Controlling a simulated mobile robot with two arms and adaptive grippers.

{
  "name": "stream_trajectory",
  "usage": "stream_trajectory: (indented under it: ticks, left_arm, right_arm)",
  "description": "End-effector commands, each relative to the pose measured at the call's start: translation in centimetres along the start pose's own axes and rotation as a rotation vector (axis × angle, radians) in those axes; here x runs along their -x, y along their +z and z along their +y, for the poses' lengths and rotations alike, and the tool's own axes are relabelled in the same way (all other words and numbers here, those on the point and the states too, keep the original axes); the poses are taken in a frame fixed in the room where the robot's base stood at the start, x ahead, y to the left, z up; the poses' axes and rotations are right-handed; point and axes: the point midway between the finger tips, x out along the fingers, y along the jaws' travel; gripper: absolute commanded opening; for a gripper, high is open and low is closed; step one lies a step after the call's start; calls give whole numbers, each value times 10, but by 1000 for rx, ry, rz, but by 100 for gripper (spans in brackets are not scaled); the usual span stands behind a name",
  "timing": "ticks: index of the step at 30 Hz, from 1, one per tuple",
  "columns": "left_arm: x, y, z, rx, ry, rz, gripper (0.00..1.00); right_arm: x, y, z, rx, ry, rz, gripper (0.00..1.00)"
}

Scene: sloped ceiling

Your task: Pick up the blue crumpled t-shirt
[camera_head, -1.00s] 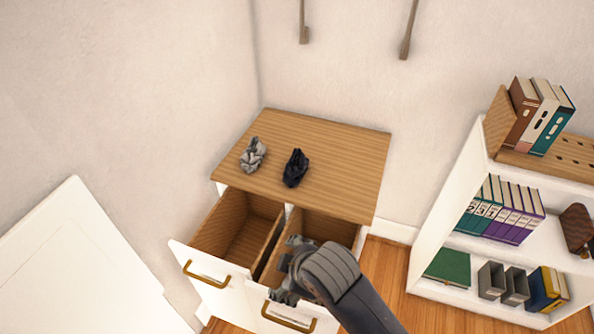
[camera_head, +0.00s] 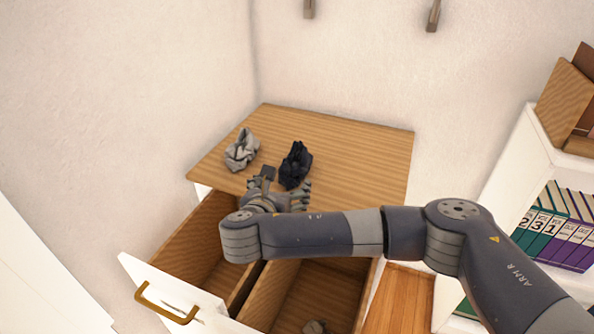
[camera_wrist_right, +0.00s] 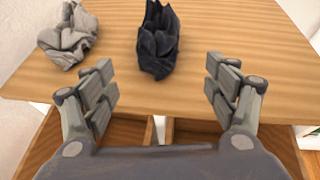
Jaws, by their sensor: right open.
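A dark navy, nearly black crumpled cloth (camera_head: 296,165) lies on the wooden dresser top; it also shows in the right wrist view (camera_wrist_right: 158,42), ahead of the jaws and roughly between them. A light grey crumpled cloth (camera_head: 242,150) lies to its left, and shows at the upper left in the right wrist view (camera_wrist_right: 68,36). My right gripper (camera_head: 284,188) is open and empty at the front edge of the dresser top, just in front of the dark cloth; its spread fingers (camera_wrist_right: 162,92) fill both sides of the wrist view. My left gripper is not in view.
The dresser (camera_head: 365,160) has two open drawers below my right arm. A small greyish item (camera_head: 314,327) lies in the right drawer. A white bookshelf (camera_head: 510,160) with binders stands at the right. Walls close off the back and left.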

Motion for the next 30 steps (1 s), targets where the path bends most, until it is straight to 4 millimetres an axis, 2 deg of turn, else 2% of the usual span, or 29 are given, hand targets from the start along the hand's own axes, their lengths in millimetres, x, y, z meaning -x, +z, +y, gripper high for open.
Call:
stream_trajectory:
  ticks: [6,14,21,24,30]
  left_arm:
    - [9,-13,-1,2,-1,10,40]
    - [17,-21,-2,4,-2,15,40]
    - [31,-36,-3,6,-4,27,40]
    - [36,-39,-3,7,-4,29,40]
    - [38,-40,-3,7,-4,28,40]
  right_arm:
    - [-36,1,-1,1,-5,-3,79]
    - [-57,4,-1,-1,-2,-2,79]
    - [-92,10,-2,-1,-3,-1,79]
    - [-99,11,-2,-2,-2,-1,79]
    - [-101,11,-1,-1,1,0,79]
